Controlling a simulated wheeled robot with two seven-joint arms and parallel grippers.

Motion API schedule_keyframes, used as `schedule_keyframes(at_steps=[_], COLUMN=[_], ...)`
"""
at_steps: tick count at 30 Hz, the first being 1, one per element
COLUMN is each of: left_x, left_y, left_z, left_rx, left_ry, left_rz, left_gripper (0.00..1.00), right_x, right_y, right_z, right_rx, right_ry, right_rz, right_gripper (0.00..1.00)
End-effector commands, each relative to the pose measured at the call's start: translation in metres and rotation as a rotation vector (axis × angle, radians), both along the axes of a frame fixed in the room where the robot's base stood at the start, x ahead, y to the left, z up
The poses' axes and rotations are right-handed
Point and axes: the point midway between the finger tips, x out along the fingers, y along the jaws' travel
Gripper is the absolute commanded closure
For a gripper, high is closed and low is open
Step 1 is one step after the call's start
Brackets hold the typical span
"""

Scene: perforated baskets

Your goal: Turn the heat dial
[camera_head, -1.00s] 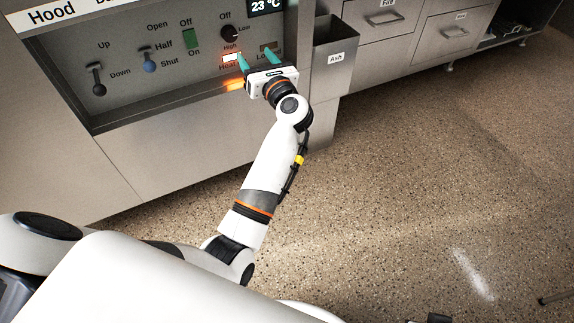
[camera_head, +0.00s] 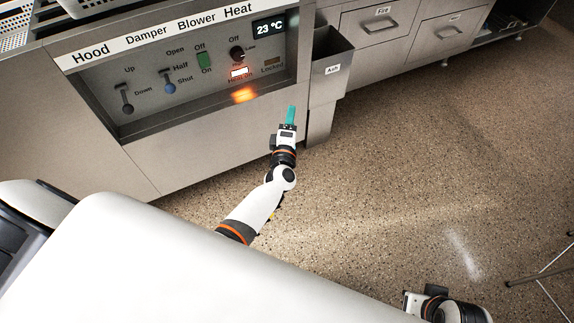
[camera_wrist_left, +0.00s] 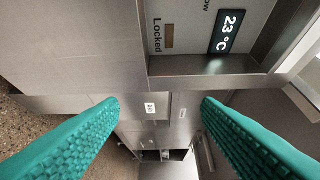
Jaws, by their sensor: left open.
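The heat dial (camera_head: 237,53) is a small black round knob on the grey control panel (camera_head: 130,75), under the Heat label. Off is printed above it and Low to its right. The heat lamp (camera_head: 239,72) below it is lit and throws an orange glow. My left gripper (camera_head: 291,114), with teal fingers, is below and right of the dial, clear of the panel. In the left wrist view its fingers (camera_wrist_left: 160,102) are apart with nothing between them; the dial is not visible there. Part of my right gripper (camera_head: 412,303) shows at the bottom edge; its fingers are hidden.
The display (camera_head: 270,26) reads 23 °C. A Locked plate (camera_head: 271,65), blower switch (camera_head: 204,60), damper lever (camera_head: 168,82) and hood lever (camera_head: 125,98) share the panel. An ash bin (camera_head: 331,65) hangs on the right, beside drawers (camera_head: 383,20). The floor is open.

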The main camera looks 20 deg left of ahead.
Motion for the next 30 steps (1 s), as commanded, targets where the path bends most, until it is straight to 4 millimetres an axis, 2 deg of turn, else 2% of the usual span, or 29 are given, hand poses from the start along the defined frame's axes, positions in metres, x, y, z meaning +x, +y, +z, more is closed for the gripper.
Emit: schedule_keyframes(at_steps=[1, 15, 24, 30], left_x=[-0.007, -0.069, -0.102, -0.109], left_y=[-0.004, -0.030, -0.037, -0.039], left_z=[-0.002, -0.066, -0.092, -0.098], left_rx=[0.043, 0.376, 0.499, 0.522], left_ry=[0.042, 0.354, 0.475, 0.496], left_rz=[-0.025, -0.258, -0.363, -0.384], left_gripper=[0.42, 0.42, 0.42, 0.42], right_x=[0.000, 0.000, 0.000, 0.000], right_y=[0.000, 0.000, 0.000, 0.000], right_z=[0.013, 0.061, 0.077, 0.079], right_rx=[0.000, 0.000, 0.000, 0.000], right_ry=[0.000, 0.000, 0.000, 0.000], right_rz=[0.000, 0.000, 0.000, 0.000], right_gripper=[1.00, 1.00, 1.00, 1.00])
